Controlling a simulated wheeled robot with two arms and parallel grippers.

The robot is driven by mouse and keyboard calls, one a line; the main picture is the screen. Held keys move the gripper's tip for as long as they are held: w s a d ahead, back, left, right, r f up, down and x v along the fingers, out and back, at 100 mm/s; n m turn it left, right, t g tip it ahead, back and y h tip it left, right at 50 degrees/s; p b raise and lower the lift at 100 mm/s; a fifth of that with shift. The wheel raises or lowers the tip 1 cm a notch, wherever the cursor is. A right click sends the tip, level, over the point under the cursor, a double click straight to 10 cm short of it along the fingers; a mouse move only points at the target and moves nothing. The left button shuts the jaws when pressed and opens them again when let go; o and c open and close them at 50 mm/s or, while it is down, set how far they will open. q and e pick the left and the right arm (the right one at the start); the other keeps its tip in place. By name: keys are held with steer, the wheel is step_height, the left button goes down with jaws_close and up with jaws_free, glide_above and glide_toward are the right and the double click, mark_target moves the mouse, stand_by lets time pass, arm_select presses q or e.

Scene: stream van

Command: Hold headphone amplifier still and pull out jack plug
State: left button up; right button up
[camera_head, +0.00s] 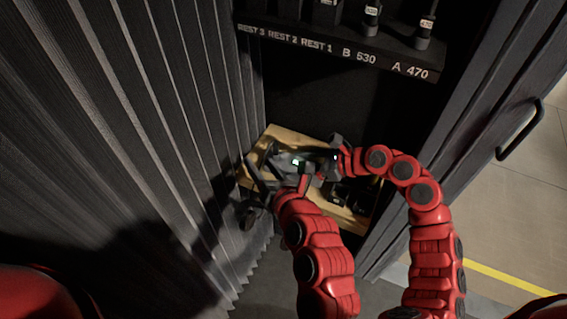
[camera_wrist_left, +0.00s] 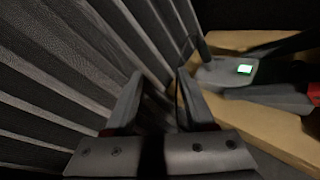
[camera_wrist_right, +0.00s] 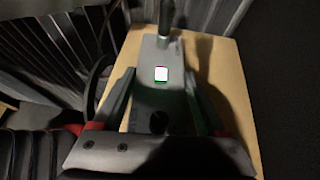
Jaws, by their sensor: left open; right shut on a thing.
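The headphone amplifier (camera_wrist_right: 152,98), a flat grey box with a small lit display, rests on a wooden shelf board. It also shows in the left wrist view (camera_wrist_left: 222,74) and, small, in the head view (camera_head: 285,164). My right gripper (camera_wrist_right: 155,85) is shut on the amplifier, one finger along each side. A dark cylindrical plug (camera_wrist_right: 166,18) stands at the amplifier's far end; it also shows in the left wrist view (camera_wrist_left: 200,46). My left gripper (camera_wrist_left: 160,82) is open and empty, beside the plug and apart from it. A thin dark cable passes near its fingertip.
Ribbed dark panels (camera_head: 165,110) stand close on the left. A labelled rack shelf (camera_head: 340,48) with several devices is above. The wooden board (camera_head: 287,136) carries other dark items at its right. A dark door with a handle (camera_head: 520,130) is at the right.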

mark_target(276, 151)
arm_select(q)
steer(key=w+d+n+h, duration=0.2)
steer(key=d+n+h, duration=0.1)
steer(key=d+h, duration=0.15)
steer(key=shift+y, duration=0.45)
steer(key=x, duration=1.1)
steer(key=shift+f, duration=0.25)
jaws_close()
